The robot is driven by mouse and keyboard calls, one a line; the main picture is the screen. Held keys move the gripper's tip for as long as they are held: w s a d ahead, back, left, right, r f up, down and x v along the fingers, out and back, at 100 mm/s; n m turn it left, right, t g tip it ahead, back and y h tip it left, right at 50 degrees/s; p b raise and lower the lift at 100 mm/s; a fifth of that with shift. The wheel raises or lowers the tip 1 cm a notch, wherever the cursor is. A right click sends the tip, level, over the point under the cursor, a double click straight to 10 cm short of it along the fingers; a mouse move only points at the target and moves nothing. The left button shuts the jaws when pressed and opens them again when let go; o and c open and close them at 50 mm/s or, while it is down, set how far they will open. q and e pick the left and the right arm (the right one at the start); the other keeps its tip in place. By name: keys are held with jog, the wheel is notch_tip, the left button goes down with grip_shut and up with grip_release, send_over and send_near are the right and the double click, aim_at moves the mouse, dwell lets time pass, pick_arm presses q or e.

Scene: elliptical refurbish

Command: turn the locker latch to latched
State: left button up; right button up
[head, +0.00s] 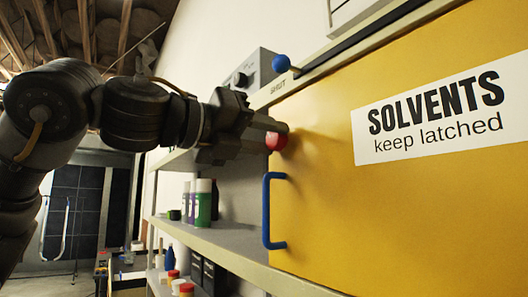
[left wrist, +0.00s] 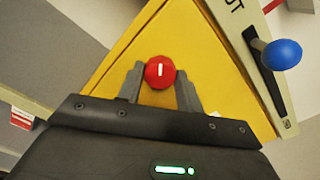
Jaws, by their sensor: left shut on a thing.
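The yellow solvents locker (head: 340,220) fills the right of the head view, with a "SOLVENTS keep latched" label. Its red round latch knob (head: 277,141) is on the door near the left edge. My left gripper (head: 272,131) is at the knob, shut on it. In the left wrist view the red knob (left wrist: 160,72) sits between the two grey fingertips of the left gripper (left wrist: 160,84), and a short white mark on its face stands upright in the picture. The knob's sides are partly hidden by the fingers. My right gripper is not in view.
A blue door handle (head: 268,210) is below the knob. A blue ball lever (head: 281,63) sits in a slot above the door, near the word "SHUT".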

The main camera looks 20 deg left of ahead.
pick_arm(q)
jog(key=n+b, duration=0.3)
jog(key=n, duration=0.2)
jog(key=shift+f+n, duration=0.15)
jog(key=shift+n, duration=0.15)
jog(key=shift+n+b, duration=0.85)
jog(key=shift+n, duration=0.95)
jog(key=shift+r, duration=0.2)
jog(key=o, duration=1)
jog(key=shift+w, duration=0.1)
jog(key=shift+a, duration=0.1)
jog(key=shift+s+a+f+b, duration=0.15)
jog(key=shift+s+a+b, duration=0.1)
jog(key=shift+s+b, duration=0.15)
jog(key=b+v, duration=0.2)
jog(key=v, duration=0.7)
jog(key=shift+s+a, duration=0.25)
jog(key=shift+s, duration=0.05)
